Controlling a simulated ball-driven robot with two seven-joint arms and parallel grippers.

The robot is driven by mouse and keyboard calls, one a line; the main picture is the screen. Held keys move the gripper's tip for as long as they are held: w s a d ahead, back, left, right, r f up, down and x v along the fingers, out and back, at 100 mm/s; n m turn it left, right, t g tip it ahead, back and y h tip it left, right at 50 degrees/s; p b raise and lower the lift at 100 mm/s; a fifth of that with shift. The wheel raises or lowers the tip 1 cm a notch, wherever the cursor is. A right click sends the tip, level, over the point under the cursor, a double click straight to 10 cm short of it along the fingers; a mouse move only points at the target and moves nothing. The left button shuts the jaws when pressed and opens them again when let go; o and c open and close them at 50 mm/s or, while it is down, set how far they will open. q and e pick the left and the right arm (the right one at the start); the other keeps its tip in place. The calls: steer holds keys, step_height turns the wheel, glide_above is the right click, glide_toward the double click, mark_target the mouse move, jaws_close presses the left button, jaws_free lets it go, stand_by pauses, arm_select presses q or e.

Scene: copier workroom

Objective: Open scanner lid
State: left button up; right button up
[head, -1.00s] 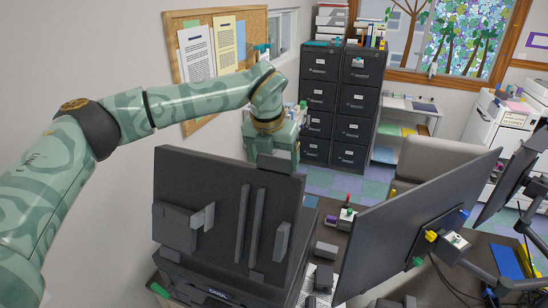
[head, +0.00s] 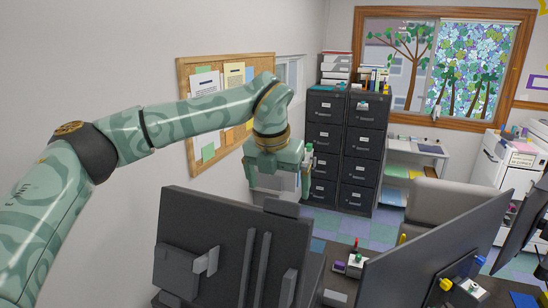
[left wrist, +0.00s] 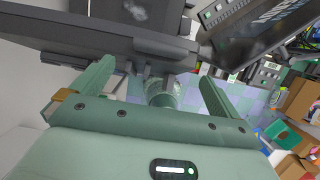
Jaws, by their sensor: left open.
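A dark panel (left wrist: 125,38) lies just beyond the fingers there. I cannot tell whether they touch it. My right gripper is not in view.
A large monitor (head: 440,245) stands to the right of the panel. Black filing cabinets (head: 345,150) and a grey chair (head: 440,205) are behind. A corkboard (head: 215,80) hangs on the left wall near my arm. Small items lie on the desk between panel and monitor.

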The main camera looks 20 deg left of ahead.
arm_select(q)
steer(key=v, duration=0.9)
steer(key=shift+r, duration=0.2)
steer(key=shift+s, duration=0.1)
